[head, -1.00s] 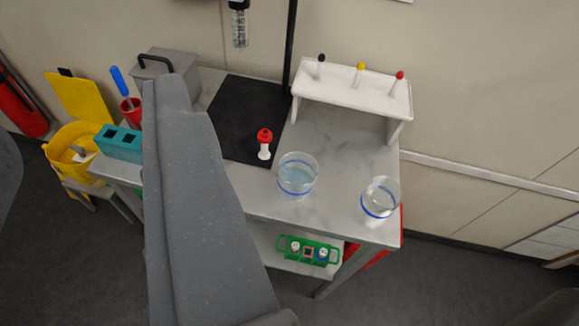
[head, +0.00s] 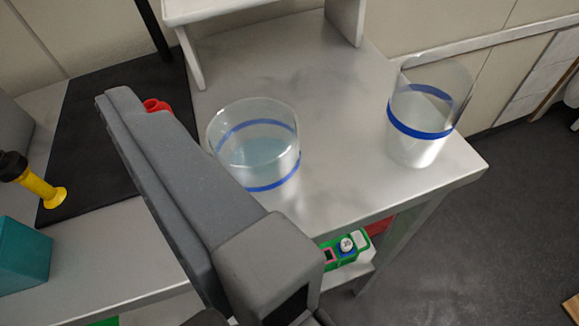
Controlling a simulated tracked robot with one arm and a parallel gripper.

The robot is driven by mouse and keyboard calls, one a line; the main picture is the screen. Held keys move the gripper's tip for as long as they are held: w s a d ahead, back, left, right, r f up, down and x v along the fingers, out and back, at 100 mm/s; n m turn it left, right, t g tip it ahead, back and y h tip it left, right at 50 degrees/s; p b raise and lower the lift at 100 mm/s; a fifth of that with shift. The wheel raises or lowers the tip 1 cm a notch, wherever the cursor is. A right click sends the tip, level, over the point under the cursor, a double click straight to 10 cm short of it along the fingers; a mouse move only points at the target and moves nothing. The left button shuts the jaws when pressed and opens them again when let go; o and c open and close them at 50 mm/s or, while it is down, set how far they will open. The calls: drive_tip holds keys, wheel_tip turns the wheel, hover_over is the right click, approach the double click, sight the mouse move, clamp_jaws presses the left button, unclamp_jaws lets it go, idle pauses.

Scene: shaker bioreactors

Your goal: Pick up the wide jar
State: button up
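The wide jar (head: 283,140) is a clear, open-topped glass vessel with a blue band and pale bluish liquid inside. It stands upright on the grey marbled bench (head: 335,120). A narrower clear jar (head: 418,135) with a blue band stands apart to its right. My grey gripper (head: 118,102) or its arm part crosses the left-centre of the view and overlaps the wide jar's lower left edge in the picture. Contact cannot be told. No pair of fingers can be made out, and nothing is seen held.
A white stand (head: 192,50) is behind the wide jar. On the black mat (head: 95,130) are a partly hidden red item (head: 155,105) and a yellow-and-black item (head: 35,185). A teal block (head: 22,255) is at left. A green rack (head: 345,258) is below the bench.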

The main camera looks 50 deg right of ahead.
drive_tip(key=s+d+f+m+g+h, duration=0.1)
drive_tip(key=s+d+f+h, duration=0.2)
drive_tip(key=f, duration=0.6)
drive_tip(key=m+g+h, duration=0.1)
drive_tip(key=g+h, duration=0.1)
drive_tip(key=h, duration=0.1)
approach(275, 178)
drive_tip(key=d, duration=0.1)
drive_tip(key=b+x, duration=0.1)
drive_tip(key=x, duration=0.7)
drive_tip(key=shift+w+a+b, duration=0.25)
drive_tip(key=shift+w+b, duration=0.05)
drive_tip(key=shift+b, duration=0.1)
drive_tip(key=shift+a+f+b+x, duration=0.15)
drive_tip(key=shift+b+x, duration=0.25)
drive_tip(key=shift+x, duration=0.95)
drive_tip(key=shift+a+f+b+x, duration=0.15)
drive_tip(key=shift+b+x, duration=0.25)
drive_tip(key=shift+x, duration=1)
drive_tip(key=shift+w+r, duration=0.1)
drive_tip(key=c, duration=1.2)
